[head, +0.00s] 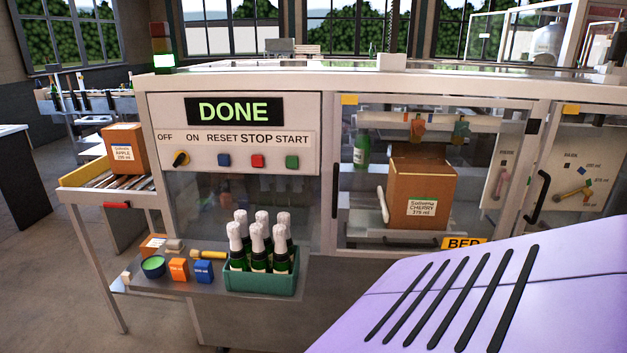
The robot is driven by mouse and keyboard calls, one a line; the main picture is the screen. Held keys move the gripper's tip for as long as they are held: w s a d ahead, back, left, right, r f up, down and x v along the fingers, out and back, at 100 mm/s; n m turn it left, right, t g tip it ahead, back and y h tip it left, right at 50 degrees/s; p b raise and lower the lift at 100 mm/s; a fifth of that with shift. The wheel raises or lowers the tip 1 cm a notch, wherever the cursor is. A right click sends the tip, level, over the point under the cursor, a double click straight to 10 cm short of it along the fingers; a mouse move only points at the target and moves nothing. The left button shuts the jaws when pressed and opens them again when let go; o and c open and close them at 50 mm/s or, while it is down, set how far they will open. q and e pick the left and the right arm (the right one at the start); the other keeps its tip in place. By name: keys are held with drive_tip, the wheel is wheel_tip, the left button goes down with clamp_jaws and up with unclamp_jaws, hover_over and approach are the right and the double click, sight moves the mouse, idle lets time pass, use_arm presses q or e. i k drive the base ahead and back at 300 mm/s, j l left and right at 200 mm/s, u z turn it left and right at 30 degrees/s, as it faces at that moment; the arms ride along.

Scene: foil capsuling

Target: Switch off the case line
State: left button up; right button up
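The case line is a pale machine with a control panel (235,160) on its front left. A dark display (234,111) reads DONE in green. Neither of my grippers is in view.
The signal tower (163,61) shows its bottom light lit. A shelf below the panel holds a green crate (262,282) of foil-topped bottles. A cardboard case (421,193) stands behind the clear door. Another case (124,150) sits on the roller outfeed at left.

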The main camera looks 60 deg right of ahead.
sight(182, 158)
drive_tip(key=u, duration=0.7)
drive_tip(key=i+l+u, duration=0.2)
drive_tip(key=u, duration=0.15)
drive_tip(key=i+l+u, duration=0.15)
drive_tip(key=u, duration=0.25)
drive_tip(key=i+l+u, duration=0.1)
drive_tip(key=l+u, duration=0.25)
drive_tip(key=i+l+u, duration=0.15)
drive_tip(key=l, duration=0.15)
drive_tip(key=l+u, duration=0.15)
drive_tip(key=l, duration=0.2)
drive_tip(key=i+l+u, duration=0.15)
drive_tip(key=l, duration=0.2)
drive_tip(key=i+l+u, duration=0.2)
drive_tip(key=l, duration=2.7)
drive_tip(key=u, duration=0.5)
drive_tip(key=i+u, duration=0.1)
drive_tip(key=u, duration=0.35)
drive_tip(key=i+u, duration=0.1)
drive_tip(key=u, duration=0.9)
drive_tip(key=i, duration=0.05)
